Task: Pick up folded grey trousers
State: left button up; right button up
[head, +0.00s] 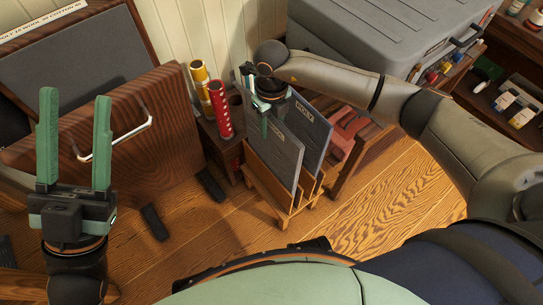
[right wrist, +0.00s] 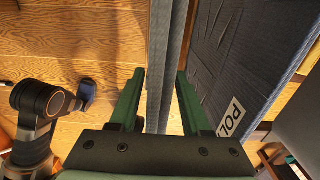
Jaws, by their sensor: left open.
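Grey folded cloth pieces stand upright in a small wooden rack (head: 283,208) on the floor. A plain grey one (head: 274,152) is at the front. A darker one with a white label (head: 312,150) is behind it; a labelled dark one also shows in the right wrist view (right wrist: 238,60). Which is the trousers, I cannot tell. My right gripper (head: 262,122) is over the rack's left upper edge. In the right wrist view its fingers (right wrist: 160,85) are apart, with a grey folded edge (right wrist: 172,45) between them. My left gripper (head: 75,130) is open and empty at left.
A wooden drawer front (head: 125,125) with a white handle stands by my left gripper. Red (head: 220,110) and gold (head: 201,84) cylinders stand left of the rack. A large grey case (head: 390,40) is behind my right arm. Wooden floor in front is mostly clear.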

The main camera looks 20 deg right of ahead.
grip_shut()
jog(key=shift+r, duration=0.1)
dwell(1.0)
